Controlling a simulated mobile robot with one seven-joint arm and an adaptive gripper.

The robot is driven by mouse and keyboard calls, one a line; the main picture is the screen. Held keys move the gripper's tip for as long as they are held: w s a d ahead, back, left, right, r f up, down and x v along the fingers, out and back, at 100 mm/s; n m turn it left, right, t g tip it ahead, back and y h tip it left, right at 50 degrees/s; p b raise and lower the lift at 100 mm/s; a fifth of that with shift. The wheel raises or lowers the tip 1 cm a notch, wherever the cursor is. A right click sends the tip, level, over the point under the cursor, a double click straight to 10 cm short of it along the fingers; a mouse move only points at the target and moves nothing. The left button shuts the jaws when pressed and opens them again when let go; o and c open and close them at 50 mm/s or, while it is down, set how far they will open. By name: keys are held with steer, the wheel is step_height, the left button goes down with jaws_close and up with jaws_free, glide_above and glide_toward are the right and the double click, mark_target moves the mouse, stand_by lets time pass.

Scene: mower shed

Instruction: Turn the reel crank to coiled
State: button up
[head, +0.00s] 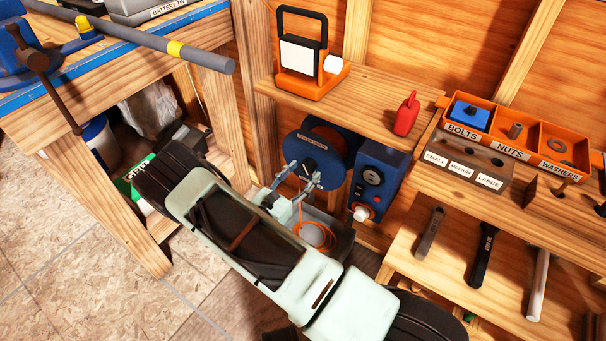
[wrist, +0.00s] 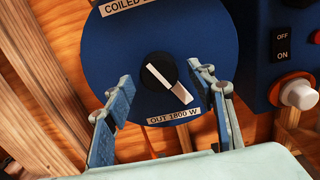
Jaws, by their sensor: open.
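The cable reel shows as a blue disc (head: 312,155) under the shelf in the head view, and its blue face (wrist: 200,35) fills the middle of the wrist view. A black crank knob (wrist: 158,72) with a white bar sits at its centre. The bar slants down to the right, its wider end near the "OUT 1800 W" label (wrist: 174,117). A "COILED" label (wrist: 125,5) is at the top, partly cut off. My gripper (head: 304,174) is open in front of the reel. In the wrist view its fingers stand left and right of the knob, with gaps and nothing held.
A blue box (head: 375,185) with an on/off switch and white knob (wrist: 298,94) stands close right of the reel. A shelf (head: 375,95) with a work lamp (head: 308,60) and red bottle (head: 406,114) overhangs it. A wooden post (wrist: 45,75) is at left.

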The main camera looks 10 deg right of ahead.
steer(key=shift+w+d, duration=0.15)
steer(key=shift+w, duration=0.05)
steer(key=c, duration=1.2)
steer(key=shift+o, duration=0.2)
